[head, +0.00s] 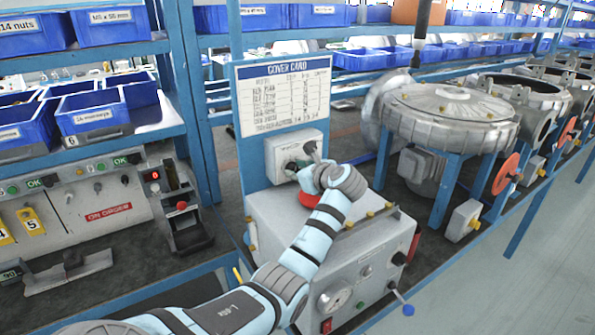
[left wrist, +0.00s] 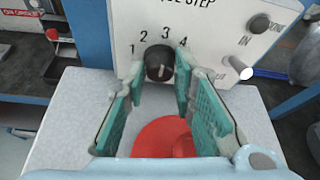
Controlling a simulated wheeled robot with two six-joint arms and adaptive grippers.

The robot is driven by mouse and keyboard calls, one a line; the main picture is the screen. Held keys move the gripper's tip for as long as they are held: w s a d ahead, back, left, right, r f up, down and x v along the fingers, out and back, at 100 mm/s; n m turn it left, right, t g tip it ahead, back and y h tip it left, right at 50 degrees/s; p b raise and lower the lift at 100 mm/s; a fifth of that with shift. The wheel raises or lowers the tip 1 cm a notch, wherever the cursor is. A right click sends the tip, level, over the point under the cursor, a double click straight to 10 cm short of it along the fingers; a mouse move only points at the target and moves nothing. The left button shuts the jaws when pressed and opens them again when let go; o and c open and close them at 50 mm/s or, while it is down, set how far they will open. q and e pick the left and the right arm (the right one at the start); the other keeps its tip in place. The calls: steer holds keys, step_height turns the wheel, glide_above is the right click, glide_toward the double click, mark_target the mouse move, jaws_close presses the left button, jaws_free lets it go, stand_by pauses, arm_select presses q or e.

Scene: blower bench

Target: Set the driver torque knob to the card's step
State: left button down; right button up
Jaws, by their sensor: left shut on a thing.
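The torque knob (left wrist: 159,62) is a round dark dial on a white panel (left wrist: 205,30) lettered "STEP", with 1, 2, 3 and 4 printed around it. Its pointer mark is too small to read surely. My left gripper (left wrist: 160,82) has its green-padded fingers on either side of the knob, shut on it. In the head view the left gripper (head: 308,166) reaches the white control box (head: 284,150) below the card and hides much of its face. The cover card (head: 285,95) stands above with a blue header; its rows are too small to read. My right gripper is not in view.
A red disc (left wrist: 158,136) lies below the fingers on the grey cabinet top. Right of the knob are a black button (left wrist: 259,23) and a light lever (left wrist: 238,68). A large round metal housing (head: 447,112) stands right. Blue bins (head: 95,112) fill the left shelves.

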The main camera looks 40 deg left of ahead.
arm_select(q)
steer(key=c, duration=1.4)
jaws_free()
steer(key=shift+o, duration=0.2)
steer(key=v, duration=1.2)
